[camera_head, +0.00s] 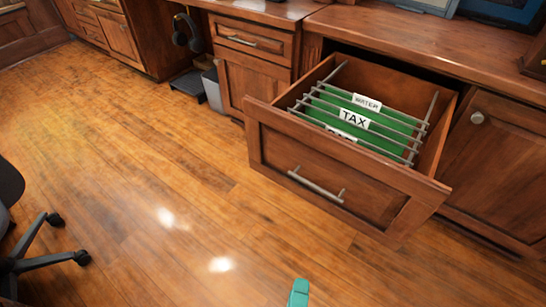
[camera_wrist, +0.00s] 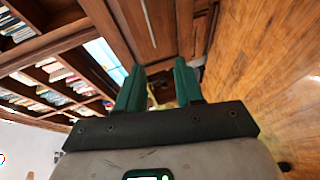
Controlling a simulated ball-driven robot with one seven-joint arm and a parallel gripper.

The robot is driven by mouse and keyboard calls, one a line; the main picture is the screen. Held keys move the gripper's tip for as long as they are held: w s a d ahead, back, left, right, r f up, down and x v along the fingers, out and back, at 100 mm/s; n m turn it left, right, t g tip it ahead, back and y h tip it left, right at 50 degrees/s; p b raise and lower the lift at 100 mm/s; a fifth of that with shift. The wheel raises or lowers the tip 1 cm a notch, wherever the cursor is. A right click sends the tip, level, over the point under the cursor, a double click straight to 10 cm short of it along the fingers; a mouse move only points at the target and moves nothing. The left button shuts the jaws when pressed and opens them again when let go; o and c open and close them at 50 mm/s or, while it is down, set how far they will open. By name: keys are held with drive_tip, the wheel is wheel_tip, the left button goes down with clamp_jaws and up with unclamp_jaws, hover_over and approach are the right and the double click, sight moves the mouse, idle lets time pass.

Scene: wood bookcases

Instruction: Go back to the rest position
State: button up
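My gripper (camera_wrist: 160,80) shows in the wrist view with its two teal fingers apart and nothing visible held between them. In the head view only a teal tip (camera_head: 298,293) shows at the bottom edge, over the wood floor. It is apart from the open drawer (camera_head: 330,192), which stands pulled out from the wood cabinet at the right. The drawer holds green hanging files (camera_head: 376,130) on metal rails, one labelled TAX. The rest of my arm is hidden in the head view.
The wood floor (camera_head: 150,190) is clear in the middle. A wheeled chair (camera_head: 40,245) stands at the left edge. A grey bin (camera_head: 212,88) and black headphones (camera_head: 186,32) are under the desk. The wrist view shows tilted bookshelves (camera_wrist: 50,80) at the left.

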drive_tip(key=s+d+f+m+g+h, duration=0.1)
drive_tip(key=d+f+m+g, duration=0.4)
drive_tip(key=d, duration=0.6)
drive_tip(key=s+d+f+m+g+h, duration=0.1)
drive_tip(key=d+f+m+g+h, duration=0.15)
drive_tip(key=d+m+g, duration=0.55)
drive_tip(key=s+d+f+m+g+y, duration=0.1)
drive_tip(key=s+d+f+m+y, duration=0.1)
drive_tip(key=s+d+f+y, duration=0.35)
wheel_tip(320, 180, up, 30)
drive_tip(key=s+a+y+p, duration=0.1)
drive_tip(key=p, duration=2.7)
drive_tip(key=shift+s+a+g, duration=0.2)
drive_tip(key=shift+a+g, duration=0.1)
